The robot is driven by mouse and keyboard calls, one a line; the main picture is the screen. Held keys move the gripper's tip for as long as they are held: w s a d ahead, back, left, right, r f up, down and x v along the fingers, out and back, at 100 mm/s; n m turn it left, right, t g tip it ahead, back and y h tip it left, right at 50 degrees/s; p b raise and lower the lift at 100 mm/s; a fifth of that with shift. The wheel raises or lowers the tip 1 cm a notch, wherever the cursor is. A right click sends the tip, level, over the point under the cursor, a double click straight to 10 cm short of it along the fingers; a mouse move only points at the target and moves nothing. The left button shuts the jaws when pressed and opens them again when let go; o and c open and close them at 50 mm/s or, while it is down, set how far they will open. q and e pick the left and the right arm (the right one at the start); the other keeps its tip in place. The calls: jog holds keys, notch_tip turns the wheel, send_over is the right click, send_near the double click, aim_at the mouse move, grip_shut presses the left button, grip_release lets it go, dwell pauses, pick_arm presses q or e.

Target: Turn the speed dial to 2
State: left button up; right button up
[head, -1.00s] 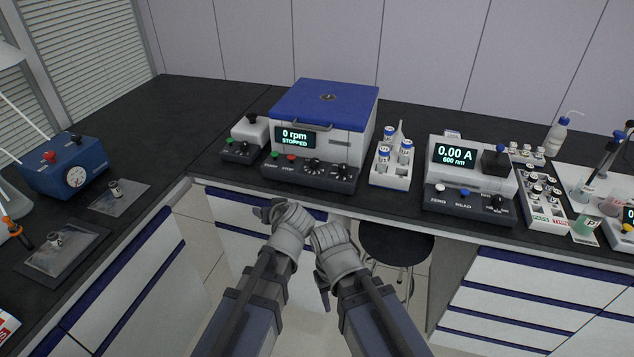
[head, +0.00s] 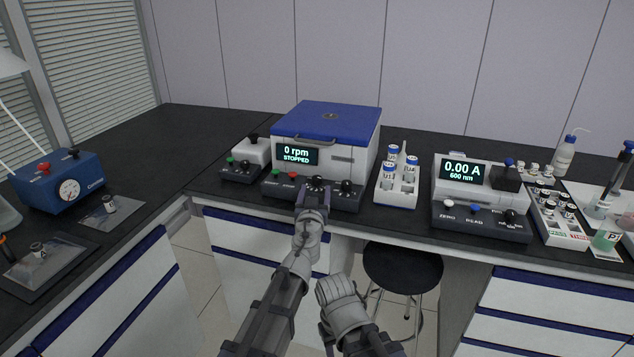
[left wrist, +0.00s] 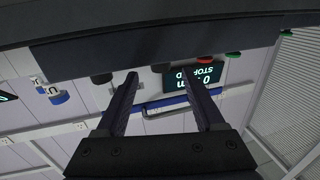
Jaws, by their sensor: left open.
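The centrifuge (head: 352,147) has a blue lid and a display (head: 297,155) reading "0 rpm STOPPED". Its dark front panel carries a green button, a red button and two black dials. My left gripper (head: 313,188) is open at the left one of these dials (head: 316,182), which it partly covers in the head view. In the left wrist view, upside down, this dial (left wrist: 160,68) shows between the spread fingers; contact cannot be told. The other dial (head: 347,186) is to its right. Dial labels and pointer settings are unreadable. My right gripper is mostly hidden by its wrist, low in the head view.
A small device (head: 245,160) with knobs stands left of the centrifuge. A tube rack (head: 397,197) and a photometer (head: 480,218) reading 0.00 A stand to the right. A stool (head: 402,262) is below the bench. The bench at the left back is clear.

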aim_at(316, 183)
pick_arm(q)
jog(key=w, duration=0.6)
jog(key=shift+w+d, duration=0.25)
jog(key=shift+d, duration=0.05)
jog(key=shift+c, duration=0.3)
grip_shut()
